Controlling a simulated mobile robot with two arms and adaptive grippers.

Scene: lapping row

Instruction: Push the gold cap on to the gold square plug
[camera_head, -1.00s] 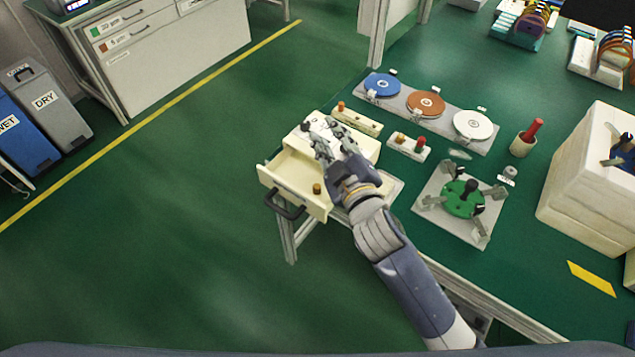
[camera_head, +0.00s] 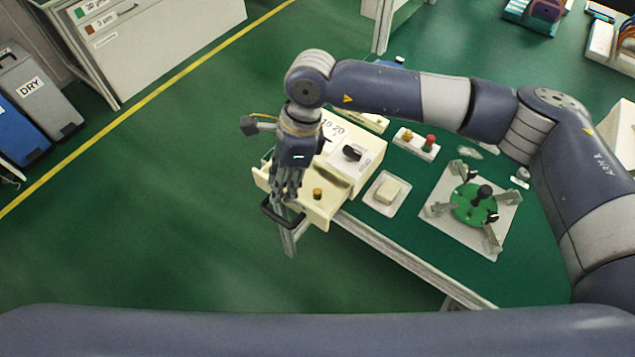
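A small gold cylindrical piece (camera_head: 318,193), possibly the gold cap, stands inside the open drawer (camera_head: 318,216) of the cream box, near its front wall. A gold-topped piece (camera_head: 407,137) stands beside a red one in a small white holder on the green table; whether it is the square plug I cannot tell. My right gripper (camera_head: 287,193) points down over the drawer's front left part, left of the gold piece and just above the handle. Its fingers look close together, but their gap is unclear. My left gripper is out of view.
The cream box (camera_head: 366,158) has a black knob (camera_head: 352,153) on top. Right of it are a small tray with a pale block (camera_head: 388,190) and a green disc fixture (camera_head: 474,203) with a black knob. Open floor lies left of the drawer.

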